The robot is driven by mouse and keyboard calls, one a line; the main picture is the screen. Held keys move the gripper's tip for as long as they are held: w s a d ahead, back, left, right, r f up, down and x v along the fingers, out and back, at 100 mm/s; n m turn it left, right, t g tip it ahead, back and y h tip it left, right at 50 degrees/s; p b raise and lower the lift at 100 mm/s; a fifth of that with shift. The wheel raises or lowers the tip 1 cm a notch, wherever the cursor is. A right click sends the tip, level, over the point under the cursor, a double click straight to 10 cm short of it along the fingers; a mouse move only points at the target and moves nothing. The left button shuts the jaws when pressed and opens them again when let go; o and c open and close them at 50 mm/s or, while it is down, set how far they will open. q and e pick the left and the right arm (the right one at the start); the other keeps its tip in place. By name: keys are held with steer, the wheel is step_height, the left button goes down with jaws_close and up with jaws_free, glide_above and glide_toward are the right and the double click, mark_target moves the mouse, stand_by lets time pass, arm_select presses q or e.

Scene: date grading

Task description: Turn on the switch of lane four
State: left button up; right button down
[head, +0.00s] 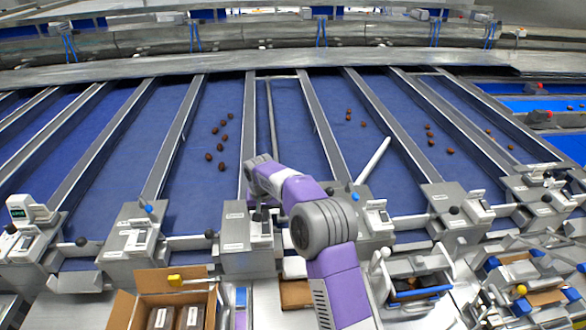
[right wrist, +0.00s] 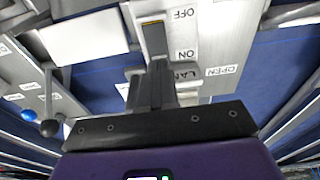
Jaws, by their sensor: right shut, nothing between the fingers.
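My right gripper (head: 262,212) is over the grey control box (head: 240,255) near the middle of the head view, partly hidden by my purple forearm. In the right wrist view the gripper (right wrist: 157,70) is shut and empty. Its tips are at a switch slot (right wrist: 152,32) on the box face, with an OFF label (right wrist: 185,13) and an ON label (right wrist: 185,54) beside it. The fingers hide part of the switch, so its position and any contact are unclear. A lane label (right wrist: 183,74) is partly covered and its number is unreadable. My left gripper is not in view.
Similar control boxes stand left (head: 128,262) and right (head: 455,208), with ball-ended levers between them. Blue lanes with brown dates (head: 222,150) run behind. An open carton (head: 180,282) and a bin (head: 415,290) stand in front. An OPEN label (right wrist: 221,70) is close to the gripper.

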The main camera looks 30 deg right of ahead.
steer(key=shift+f+b, duration=0.6)
steer(key=shift+f, duration=0.45)
stand_by(0.5)
steer(key=shift+r+p, duration=2.85)
steer(key=shift+r, duration=0.8)
steer(key=shift+f, duration=0.1)
